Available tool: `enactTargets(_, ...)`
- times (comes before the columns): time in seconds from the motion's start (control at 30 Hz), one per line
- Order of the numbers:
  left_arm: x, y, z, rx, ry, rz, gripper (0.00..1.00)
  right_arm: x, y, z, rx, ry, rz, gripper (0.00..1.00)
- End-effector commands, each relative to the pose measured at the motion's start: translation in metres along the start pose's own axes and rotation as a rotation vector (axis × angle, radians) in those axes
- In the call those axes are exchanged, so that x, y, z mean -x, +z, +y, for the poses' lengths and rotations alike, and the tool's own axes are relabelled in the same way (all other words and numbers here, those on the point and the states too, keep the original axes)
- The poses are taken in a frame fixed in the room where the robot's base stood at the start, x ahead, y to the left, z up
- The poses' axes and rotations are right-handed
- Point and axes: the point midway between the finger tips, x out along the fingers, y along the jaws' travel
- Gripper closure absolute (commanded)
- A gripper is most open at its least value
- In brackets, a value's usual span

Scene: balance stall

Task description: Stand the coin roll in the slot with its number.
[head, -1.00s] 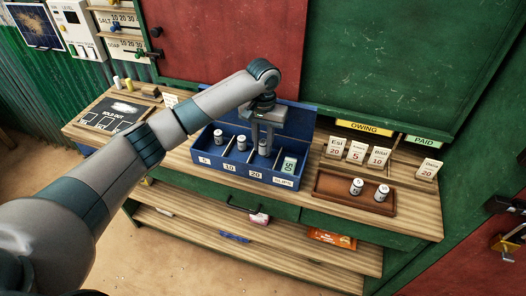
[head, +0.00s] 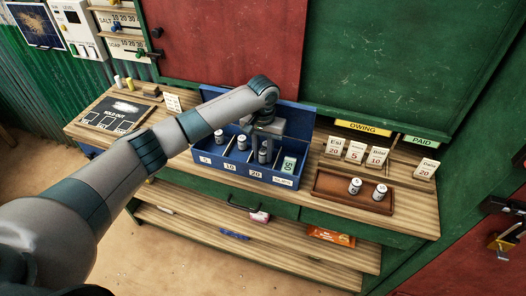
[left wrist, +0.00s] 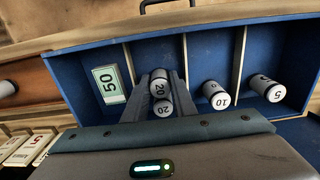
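A white coin roll marked 20 (left wrist: 163,107) is between the fingers of my left gripper (left wrist: 162,90), which looks shut on it. A second roll marked 20 (left wrist: 158,80) stands close against it in the same compartment. In the head view my left gripper (head: 267,138) reaches down into the blue cash box (head: 231,172), at the slot labelled 20 (head: 256,173). The held roll's lower end is hidden, so I cannot tell whether it touches the floor. My right gripper is not in view.
Rolls marked 10 (left wrist: 215,94) and 5 (left wrist: 267,87) stand in neighbouring compartments; a green 50 note block (left wrist: 110,85) lies on the other side. Thin dividers separate them. A brown tray (head: 335,194) with two rolls stands to the right, with price cards behind it.

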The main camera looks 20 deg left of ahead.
Motion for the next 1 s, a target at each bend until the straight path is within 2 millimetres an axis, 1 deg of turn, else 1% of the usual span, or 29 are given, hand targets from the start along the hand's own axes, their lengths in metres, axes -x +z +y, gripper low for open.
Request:
enactTargets(0.03, 0.000, 0.000, 0.000, 0.000, 0.000, 0.000, 0.63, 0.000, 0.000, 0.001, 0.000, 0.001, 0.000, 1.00)
enactTargets(0.07, 0.000, 0.000, 0.000, 0.000, 0.000, 0.000, 0.59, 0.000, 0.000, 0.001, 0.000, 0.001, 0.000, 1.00)
enactTargets(0.4, 0.001, 0.000, 0.000, 0.000, 0.000, 0.001, 0.59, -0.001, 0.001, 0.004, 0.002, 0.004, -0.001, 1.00)
enactTargets(0.57, 0.009, -0.001, 0.000, -0.001, 0.000, 0.002, 0.59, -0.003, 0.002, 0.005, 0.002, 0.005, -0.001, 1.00)
enactTargets(0.67, 0.019, -0.001, 0.000, -0.001, 0.000, 0.003, 0.59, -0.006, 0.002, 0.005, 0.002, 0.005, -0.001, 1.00)
enactTargets(0.77, 0.033, -0.001, 0.000, -0.001, 0.001, 0.004, 0.59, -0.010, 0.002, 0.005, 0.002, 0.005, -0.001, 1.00)
enactTargets(1.0, 0.075, -0.001, 0.000, -0.001, 0.001, 0.004, 0.59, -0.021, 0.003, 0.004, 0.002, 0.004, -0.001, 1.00)
